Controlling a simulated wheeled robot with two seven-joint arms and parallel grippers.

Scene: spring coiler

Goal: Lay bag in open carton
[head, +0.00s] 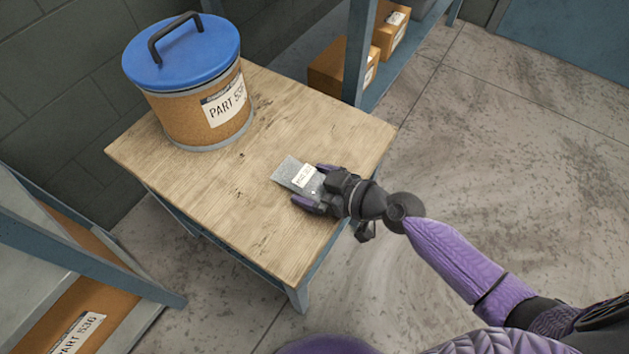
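A small grey bag (289,172) with a white label lies on the wooden table, near its right edge. My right gripper (314,185) is low over the table, with its purple fingers spread apart on either side of the bag. Whether the fingers touch the bag cannot be told. The bag's end nearest the palm is partly hidden by the gripper. My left gripper is not in view. No carton that is clearly open shows; a brown carton (112,300) with a part label sits on the shelf at lower left, partly cut off.
A fibre drum (180,118) with a blue lid and black handle stands at the back of the table (215,215). Brown boxes (330,70) sit on a low blue-framed shelf behind. The table's front is clear. Open concrete floor (490,160) lies to the right.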

